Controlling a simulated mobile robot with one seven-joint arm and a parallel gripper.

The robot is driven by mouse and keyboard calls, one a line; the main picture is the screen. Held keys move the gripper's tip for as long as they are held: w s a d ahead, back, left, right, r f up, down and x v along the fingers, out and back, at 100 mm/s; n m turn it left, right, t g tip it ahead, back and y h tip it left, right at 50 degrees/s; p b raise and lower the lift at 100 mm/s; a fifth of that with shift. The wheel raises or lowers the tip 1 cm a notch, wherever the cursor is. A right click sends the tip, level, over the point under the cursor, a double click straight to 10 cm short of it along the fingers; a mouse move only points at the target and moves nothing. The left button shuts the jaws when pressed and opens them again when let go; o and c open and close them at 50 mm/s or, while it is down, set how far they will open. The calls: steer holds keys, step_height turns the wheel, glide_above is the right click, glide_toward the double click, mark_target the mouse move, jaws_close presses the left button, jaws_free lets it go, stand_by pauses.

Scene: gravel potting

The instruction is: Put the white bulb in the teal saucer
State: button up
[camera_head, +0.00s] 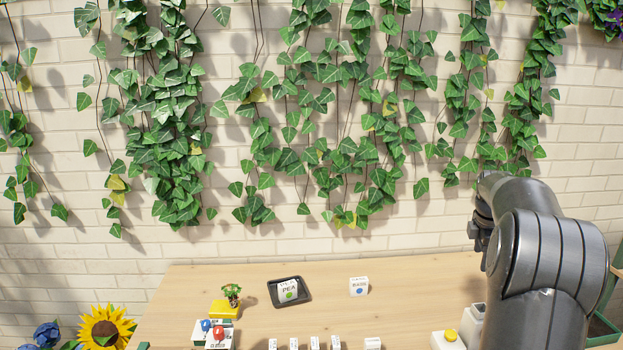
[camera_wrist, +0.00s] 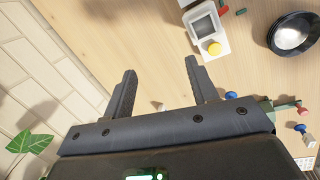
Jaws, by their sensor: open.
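My gripper (camera_wrist: 161,68) is open in the wrist view, its two dark fingers apart with bare wood between their tips. It holds nothing. A small pale thing (camera_wrist: 156,105) shows low between the fingers, too small and cut off to name. I cannot make out the white bulb or the teal saucer in either view. In the head view my arm stands at the right and its end is mostly hidden behind its own links.
A black tray (camera_head: 273,291) holds a PEA packet (camera_head: 288,290). A white block with a blue dot (camera_head: 358,287) stands right of it. A yellow pot (camera_head: 224,310) is at left.

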steer(key=s+a+r+m+t, duration=0.1)
steer(key=s+a+r+m, duration=0.15)
steer(key=s+a, duration=0.4)
steer(key=s+a+r+m, duration=0.2)
steer(key=s+a+r, duration=0.15)
steer(key=a, duration=0.55)
steer(key=s+a+r+m+t, duration=0.1)
steer(key=s+a+r+m, duration=0.25)
steer(key=a, duration=0.35)
steer(key=s+a+f+m+t+y, duration=0.1)
steer(key=s+a+f+m, duration=0.2)
steer(key=s+a, duration=0.3)
steer(key=s+a+f+m, duration=0.3)
steer(key=s+a, duration=0.3)
steer(key=s, duration=0.8)
steer(key=shift+s+a+f+m+t+y, duration=0.15)
steer(key=shift+a+f+m+t+y, duration=0.05)
steer(key=shift+m+t+y, duration=0.2)
